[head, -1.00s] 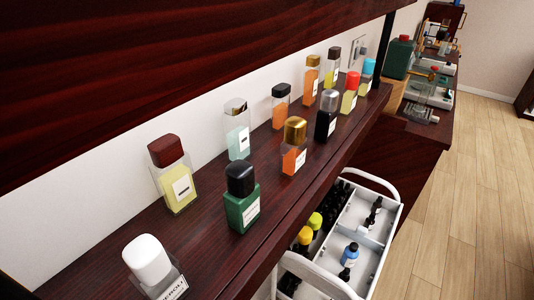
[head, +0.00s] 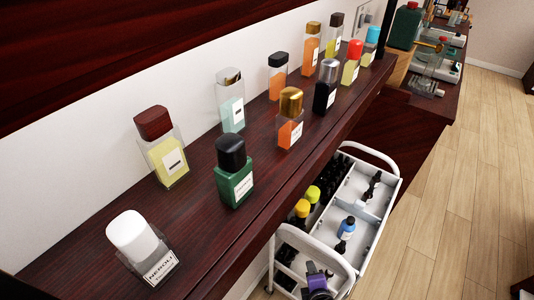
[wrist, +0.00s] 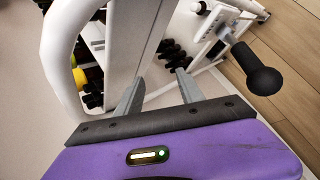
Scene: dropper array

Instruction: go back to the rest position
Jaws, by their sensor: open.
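My gripper (wrist: 160,84) is open in the wrist view, with its two grey fingers apart and nothing between them. It hangs by the white frame of the cart (wrist: 108,38), and its purple body fills the bottom of that view. A purple and black part of my arm shows at the bottom of the head view, by the near end of the cart (head: 318,240). No object is held.
A dark wood shelf (head: 200,225) holds several perfume bottles, including a green one (head: 234,185) and a white-capped one (head: 135,240). The cart holds yellow-capped bottles (head: 302,209) and a blue bottle (head: 346,229). A large black rounded object (wrist: 258,70) is close to the wrist camera. Wood floor (head: 470,190) is open at right.

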